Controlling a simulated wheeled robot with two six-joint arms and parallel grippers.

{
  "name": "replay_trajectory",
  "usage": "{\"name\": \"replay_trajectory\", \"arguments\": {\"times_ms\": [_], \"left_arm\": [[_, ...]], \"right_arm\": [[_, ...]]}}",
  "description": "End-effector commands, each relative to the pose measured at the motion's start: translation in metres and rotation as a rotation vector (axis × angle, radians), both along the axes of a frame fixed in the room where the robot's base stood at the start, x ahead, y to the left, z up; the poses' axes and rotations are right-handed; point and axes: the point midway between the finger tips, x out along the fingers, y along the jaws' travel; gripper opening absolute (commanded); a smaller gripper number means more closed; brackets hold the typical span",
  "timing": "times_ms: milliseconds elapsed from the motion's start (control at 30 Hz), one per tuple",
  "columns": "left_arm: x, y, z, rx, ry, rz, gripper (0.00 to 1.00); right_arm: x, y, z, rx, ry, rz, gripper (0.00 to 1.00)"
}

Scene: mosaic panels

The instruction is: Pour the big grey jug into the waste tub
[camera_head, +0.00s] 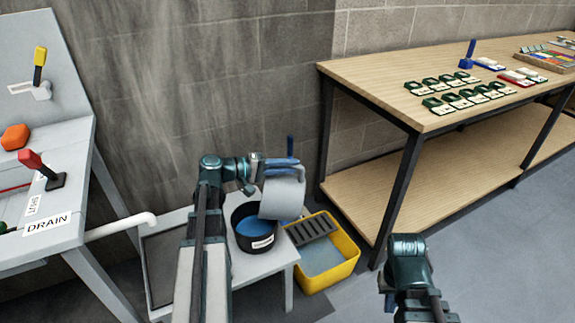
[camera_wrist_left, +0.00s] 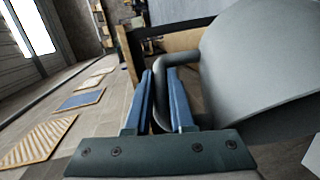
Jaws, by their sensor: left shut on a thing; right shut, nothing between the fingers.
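The big grey jug (camera_head: 283,197) hangs tilted over the right part of a black round tub (camera_head: 262,245). Blue liquid (camera_head: 254,227) shows in the tub. My left gripper (camera_head: 288,162) is shut on the jug's handle. In the left wrist view, the blue fingers of this gripper (camera_wrist_left: 164,100) close around the grey handle (camera_wrist_left: 160,75), with the jug's body (camera_wrist_left: 260,65) to the right. The inside of the jug is hidden, and no stream is visible. My right gripper (camera_head: 388,300) shows only partly, low at the right, shut and empty.
The tub stands on a low grey stand (camera_head: 275,263). A yellow tub (camera_head: 345,268) with a dark grille stands on the floor to its right. A drain bench (camera_head: 75,235) with levers is at the left. A wooden table (camera_head: 385,85) with small items is at the right.

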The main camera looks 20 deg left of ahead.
Motion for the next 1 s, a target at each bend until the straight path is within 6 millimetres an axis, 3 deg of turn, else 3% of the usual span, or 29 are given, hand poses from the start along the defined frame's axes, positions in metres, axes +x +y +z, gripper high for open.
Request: {"name": "replay_trajectory", "arguments": {"times_ms": [533, 1000], "left_arm": [[0.014, -0.038, -0.013, 0.121, 0.048, -0.002, 0.00], [0.025, -0.063, -0.036, 0.266, 0.106, -0.001, 0.00]], "right_arm": [[0.000, 0.000, 0.012, 0.000, 0.000, 0.000, 0.00], [0.000, 0.000, 0.019, 0.000, 0.000, 0.000, 0.00]]}}
